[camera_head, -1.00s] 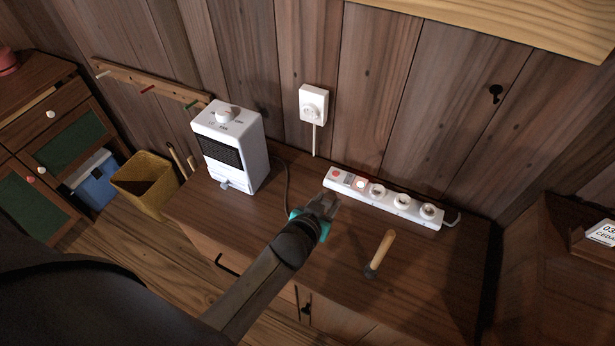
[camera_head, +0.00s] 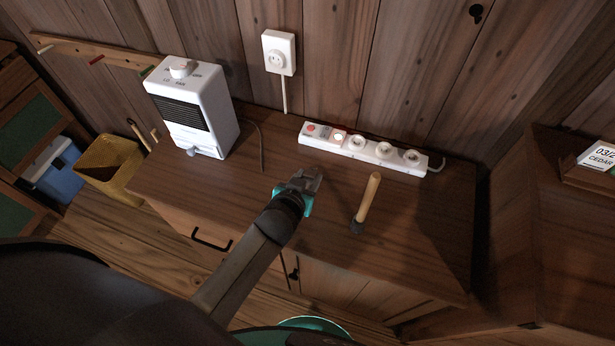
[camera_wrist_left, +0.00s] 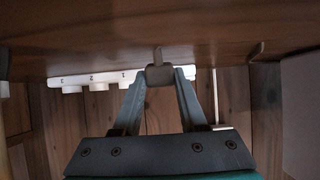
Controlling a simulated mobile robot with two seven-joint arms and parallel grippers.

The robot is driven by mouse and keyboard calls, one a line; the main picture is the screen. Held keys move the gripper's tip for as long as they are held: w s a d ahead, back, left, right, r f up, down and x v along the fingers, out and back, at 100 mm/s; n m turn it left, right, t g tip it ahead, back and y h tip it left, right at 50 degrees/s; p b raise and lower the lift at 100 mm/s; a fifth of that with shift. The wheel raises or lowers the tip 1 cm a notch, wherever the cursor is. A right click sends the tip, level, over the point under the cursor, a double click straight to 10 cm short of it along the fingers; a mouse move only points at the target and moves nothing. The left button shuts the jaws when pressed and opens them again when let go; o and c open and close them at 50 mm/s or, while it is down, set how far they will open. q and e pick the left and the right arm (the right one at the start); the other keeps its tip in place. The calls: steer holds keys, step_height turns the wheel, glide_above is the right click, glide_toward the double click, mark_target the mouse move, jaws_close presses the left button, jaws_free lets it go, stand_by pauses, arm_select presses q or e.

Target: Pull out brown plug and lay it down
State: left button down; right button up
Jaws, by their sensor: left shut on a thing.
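My left gripper (camera_head: 312,180) is over the cabinet top, in front of the white power strip (camera_head: 398,166) and apart from it. In the left wrist view, its two fingers are shut on a small grey-brown plug (camera_wrist_left: 160,75) at their tips. In the head view the plug is mostly hidden by the fingers. The strip has a red button, a lit switch and several round sockets, with no plug seen in them. It also shows behind the fingers in the left wrist view (camera_wrist_left: 72,82). My right gripper is not in view.
A white heater (camera_head: 193,108) stands at the left of the cabinet top (camera_head: 262,185), with a dark cord (camera_head: 260,148) beside it. A wooden-handled tool (camera_head: 368,198) is right of my gripper. A wall outlet (camera_head: 279,53) is behind.

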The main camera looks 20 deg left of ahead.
arm_select(q)
steer(key=shift+c, duration=1.9)
jaws_free()
steer(key=shift+f, duration=0.1)
steer(key=shift+s, duration=0.1)
steer(key=p+v, duration=0.4)
steer(key=v, duration=1.1)
steer(key=shift+a, duration=0.15)
